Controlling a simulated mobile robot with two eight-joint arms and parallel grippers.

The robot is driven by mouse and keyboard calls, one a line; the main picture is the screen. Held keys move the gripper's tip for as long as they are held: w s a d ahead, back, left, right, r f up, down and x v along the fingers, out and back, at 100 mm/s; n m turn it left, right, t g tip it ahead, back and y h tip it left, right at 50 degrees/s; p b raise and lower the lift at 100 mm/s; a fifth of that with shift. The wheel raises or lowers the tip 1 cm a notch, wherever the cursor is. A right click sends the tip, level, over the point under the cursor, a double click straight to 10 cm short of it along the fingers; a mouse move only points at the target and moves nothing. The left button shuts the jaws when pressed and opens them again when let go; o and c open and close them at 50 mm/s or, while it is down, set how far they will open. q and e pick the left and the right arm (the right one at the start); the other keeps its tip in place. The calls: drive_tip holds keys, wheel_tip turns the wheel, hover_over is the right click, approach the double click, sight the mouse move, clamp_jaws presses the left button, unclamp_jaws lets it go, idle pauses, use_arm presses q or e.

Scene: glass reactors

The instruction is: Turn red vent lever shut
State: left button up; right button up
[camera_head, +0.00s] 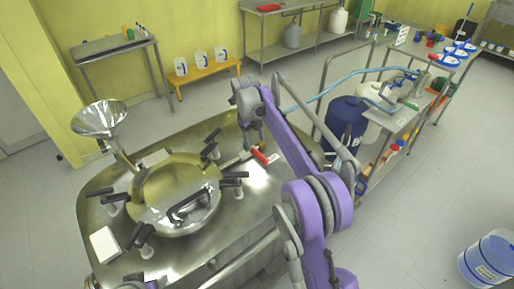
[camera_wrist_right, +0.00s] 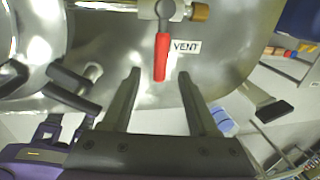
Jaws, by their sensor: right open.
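The red vent lever (camera_head: 259,156) sits on the steel reactor lid (camera_head: 245,185), right of the round hatch. In the right wrist view the red lever (camera_wrist_right: 162,57) hangs down from a metal valve body (camera_wrist_right: 166,10), with a white VENT label (camera_wrist_right: 187,47) at its right. My right gripper (camera_wrist_right: 160,74) is open, its two fingertips on either side of the lever's lower end in the picture. Whether they touch it or stand above it I cannot tell. In the head view my right gripper (camera_head: 252,137) is small, just behind the lever.
The domed hatch (camera_head: 175,180) with several black clamp handles stands left of the lever. A steel funnel (camera_head: 100,118) rises at the lid's far left. A blue drum (camera_head: 345,122) and a cart with a blue hose (camera_head: 330,88) stand to the right.

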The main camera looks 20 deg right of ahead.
drive_tip(key=r, duration=0.3)
drive_tip(key=shift+s+a+r, duration=0.1)
drive_tip(key=shift+a, duration=0.15)
drive_tip(key=s+r+n+t, duration=0.1)
drive_tip(key=s+r+n, duration=0.1)
drive_tip(key=s+n, duration=0.65)
drive_tip(key=s+r+n+t, duration=0.2)
drive_tip(key=s+r+n, duration=0.1)
drive_tip(key=s+n, duration=0.5)
drive_tip(key=s+f+n+t, duration=0.1)
drive_tip(key=s+f+n, duration=0.4)
drive_tip(key=s, duration=0.5)
drive_tip(key=s+f+n+t+y, duration=0.1)
drive_tip(key=s+f+n, duration=0.4)
drive_tip(key=s+n, duration=0.4)
drive_tip(key=shift+s+a+f+n+y, duration=0.15)
drive_tip(key=shift+s+f+n+y, duration=0.2)
drive_tip(key=shift+s, duration=0.75)
drive_tip(key=shift+f, duration=0.15)
drive_tip(key=shift+c, duration=0.3)
